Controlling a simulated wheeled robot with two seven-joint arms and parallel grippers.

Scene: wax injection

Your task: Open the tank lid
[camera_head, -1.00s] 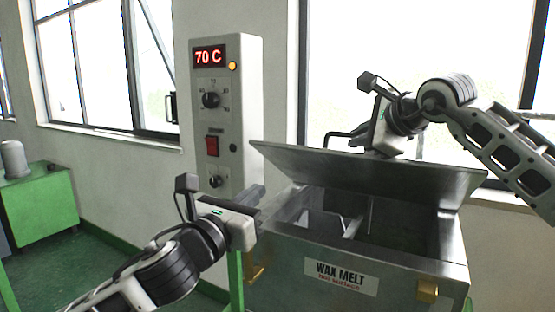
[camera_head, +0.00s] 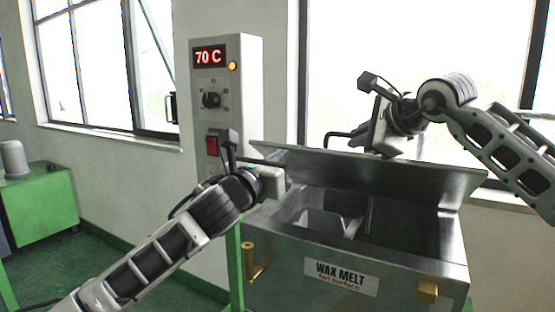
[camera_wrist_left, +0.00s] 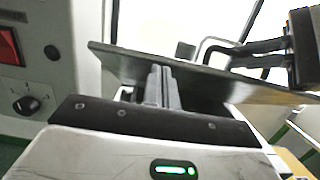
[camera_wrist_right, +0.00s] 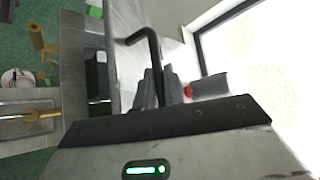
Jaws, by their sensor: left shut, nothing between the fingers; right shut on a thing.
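The grey metal tank lid (camera_head: 400,175) is raised and tilted above the open wax tank (camera_head: 405,265). The lid also shows in the left wrist view (camera_wrist_left: 120,65). My right gripper (camera_head: 375,150) is behind the lid's upper edge, shut on the black lid handle (camera_head: 340,135). The bent handle bar (camera_wrist_right: 150,42) runs to its fingers in the right wrist view. My left gripper (camera_wrist_left: 163,75) is shut and empty, close to the lid's left end. Its fingers are hidden in the head view, and I cannot tell whether they touch the lid.
A control box (camera_head: 250,95) reading 70 C stands left of the tank, close to my left gripper. A brass tap (camera_head: 249,262) and a brass block (camera_head: 427,290) are on the tank. A green cabinet (camera_head: 40,215) stands at far left. Windows are behind.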

